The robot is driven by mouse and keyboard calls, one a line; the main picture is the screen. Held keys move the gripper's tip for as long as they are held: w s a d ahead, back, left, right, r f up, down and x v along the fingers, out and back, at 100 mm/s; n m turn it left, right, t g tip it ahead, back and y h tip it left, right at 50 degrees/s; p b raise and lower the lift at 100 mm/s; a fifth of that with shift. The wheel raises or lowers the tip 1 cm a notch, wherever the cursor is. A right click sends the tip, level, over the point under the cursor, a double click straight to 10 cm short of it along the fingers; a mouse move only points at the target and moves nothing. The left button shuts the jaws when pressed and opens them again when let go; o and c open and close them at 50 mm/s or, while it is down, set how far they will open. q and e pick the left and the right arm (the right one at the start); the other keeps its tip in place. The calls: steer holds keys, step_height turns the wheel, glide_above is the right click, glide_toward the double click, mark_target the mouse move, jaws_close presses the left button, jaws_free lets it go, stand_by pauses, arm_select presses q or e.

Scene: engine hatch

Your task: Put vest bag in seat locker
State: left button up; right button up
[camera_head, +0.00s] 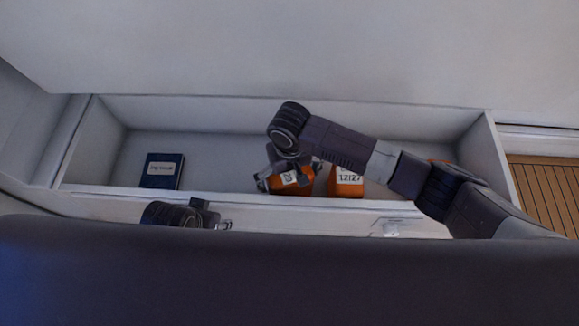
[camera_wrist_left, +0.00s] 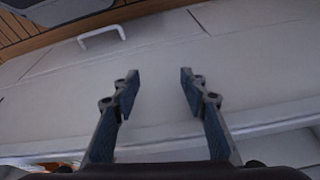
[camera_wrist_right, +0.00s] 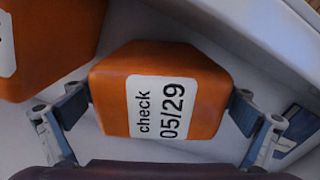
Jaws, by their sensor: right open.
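The open seat locker (camera_head: 225,147) is a long white bin across the head view. An orange bag (camera_head: 288,184) with a white label is inside it, under my right gripper (camera_head: 286,180). In the right wrist view this bag (camera_wrist_right: 200,80) reads "check 05/29" and sits between the fingers of my right gripper (camera_wrist_right: 158,112), which are open around it. A second orange bag (camera_head: 347,181), labelled 12/27, stands just to its right. I cannot tell which one is the vest bag. My left gripper (camera_wrist_left: 158,95) is open and empty above a white panel.
A dark blue book (camera_head: 161,170) leans at the locker's left end. A white handle (camera_wrist_left: 101,36) is on the panel in the left wrist view. Wooden flooring (camera_head: 545,192) lies at the right.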

step_height(320, 180, up, 10)
steer(key=p, duration=0.3)
arm_select(q)
step_height(320, 180, down, 14)
steer(key=s, duration=0.1)
steer(key=shift+s+r+g, duration=0.25)
steer(key=shift+s+g, duration=0.15)
arm_select(e)
steer(key=shift+r, duration=0.8)
